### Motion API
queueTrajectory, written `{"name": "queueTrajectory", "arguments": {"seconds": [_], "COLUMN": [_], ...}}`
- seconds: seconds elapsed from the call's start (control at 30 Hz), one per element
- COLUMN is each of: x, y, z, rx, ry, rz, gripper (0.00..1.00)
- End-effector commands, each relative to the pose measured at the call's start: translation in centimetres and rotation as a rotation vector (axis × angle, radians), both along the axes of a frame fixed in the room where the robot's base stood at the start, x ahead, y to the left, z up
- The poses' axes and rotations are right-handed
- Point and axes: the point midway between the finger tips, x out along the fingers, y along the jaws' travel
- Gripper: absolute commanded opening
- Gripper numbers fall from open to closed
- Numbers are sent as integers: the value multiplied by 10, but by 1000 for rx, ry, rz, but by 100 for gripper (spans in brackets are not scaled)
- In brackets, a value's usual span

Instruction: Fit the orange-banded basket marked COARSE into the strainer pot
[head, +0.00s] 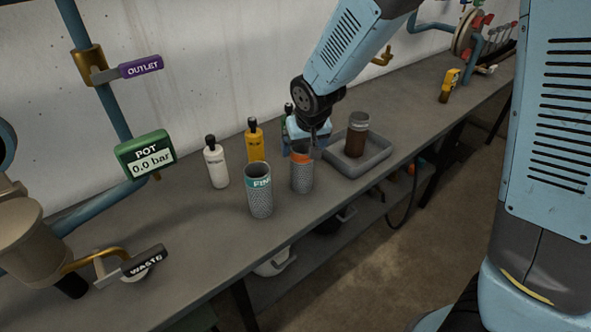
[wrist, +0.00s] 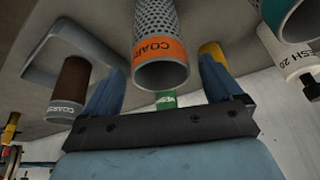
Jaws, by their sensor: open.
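The orange-banded basket (head: 301,179), a perforated metal cylinder, stands upright on the bench. In the wrist view its orange band (wrist: 160,49) reads COARSE. My gripper (head: 309,140) is at its top, pointing down, partly hiding the band. In the wrist view the open blue fingers of my gripper (wrist: 161,64) lie to either side of the basket's banded end; I cannot tell whether they touch it. The strainer pot (head: 34,236) appears to be the tan vessel at the left edge of the head view, cut off by the frame.
A teal-banded basket (head: 260,202) stands close left of the orange one. White (head: 216,165) and yellow (head: 255,142) bottles are behind. A grey tray (head: 375,165) at right holds a brown cylinder (head: 357,141). The WASTE handle (head: 145,260) is beside the pot; the display (head: 146,155) reads 0.0 bar.

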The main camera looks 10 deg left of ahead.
Motion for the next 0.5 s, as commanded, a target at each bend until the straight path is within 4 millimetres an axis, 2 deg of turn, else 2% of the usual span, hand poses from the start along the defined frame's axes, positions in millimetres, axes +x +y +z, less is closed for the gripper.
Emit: {"name": "queueTrajectory", "arguments": {"seconds": [0.37, 0.5], "x": [2, 2], "y": [2, 2], "z": [-6, -6], "rx": [1, 1], "ry": [-2, -1], "rz": [1, 1], "gripper": [93, 79]}}
